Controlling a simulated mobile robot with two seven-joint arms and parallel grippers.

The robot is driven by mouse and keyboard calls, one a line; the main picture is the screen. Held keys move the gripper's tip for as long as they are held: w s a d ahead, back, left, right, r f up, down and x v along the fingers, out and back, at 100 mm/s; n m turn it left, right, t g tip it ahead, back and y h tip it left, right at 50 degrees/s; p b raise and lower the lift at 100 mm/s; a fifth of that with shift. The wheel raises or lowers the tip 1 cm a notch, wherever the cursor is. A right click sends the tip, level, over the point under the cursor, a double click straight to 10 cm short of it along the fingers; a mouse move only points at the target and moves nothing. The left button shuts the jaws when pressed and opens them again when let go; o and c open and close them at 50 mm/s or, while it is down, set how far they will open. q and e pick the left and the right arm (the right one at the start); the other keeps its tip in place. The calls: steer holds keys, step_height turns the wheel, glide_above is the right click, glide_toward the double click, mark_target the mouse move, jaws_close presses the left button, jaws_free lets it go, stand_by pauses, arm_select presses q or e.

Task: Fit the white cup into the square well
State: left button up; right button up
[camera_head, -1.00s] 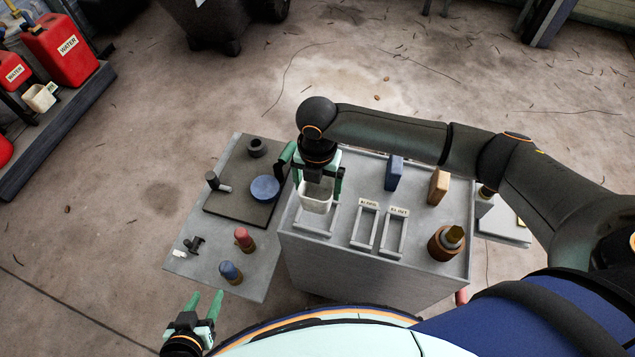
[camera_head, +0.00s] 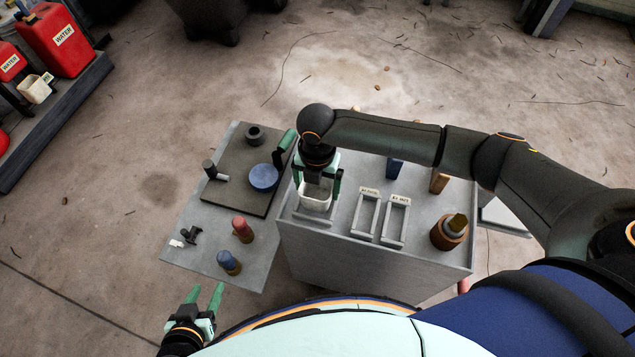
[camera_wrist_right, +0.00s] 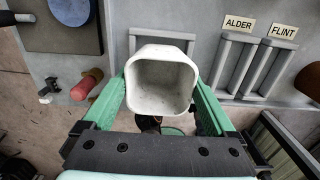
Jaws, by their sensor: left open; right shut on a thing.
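The white cup (camera_head: 314,198) is upright in my right gripper (camera_head: 317,187), which is shut on it with a finger on either side. In the right wrist view I look down into the empty cup (camera_wrist_right: 161,82). The square well (camera_head: 313,219) is a raised grey frame on the left of the grey box top. The cup is over it and hides much of it. Its far rim shows in the right wrist view (camera_wrist_right: 160,36). I cannot tell whether the cup's base is inside the frame. My left gripper (camera_head: 206,292) is open and empty at the lower left.
Two narrow grey slots, labelled ALDER (camera_head: 366,216) and FLINT (camera_head: 396,221), stand right of the well. A brown round holder (camera_head: 448,236) is further right. A lower side table (camera_head: 196,260) holds a blue disc (camera_head: 264,177) and red and blue pegs.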

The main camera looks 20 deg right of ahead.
steer(key=shift+p, duration=0.35)
stand_by(0.6)
steer(key=shift+f+b, duration=0.55)
steer(key=shift+f, duration=0.5)
stand_by(0.8)
steer(key=shift+p, duration=0.3)
stand_by(0.6)
steer(key=o, duration=1.1)
step_height(320, 180, up, 12)
steer(key=shift+r, duration=0.25)
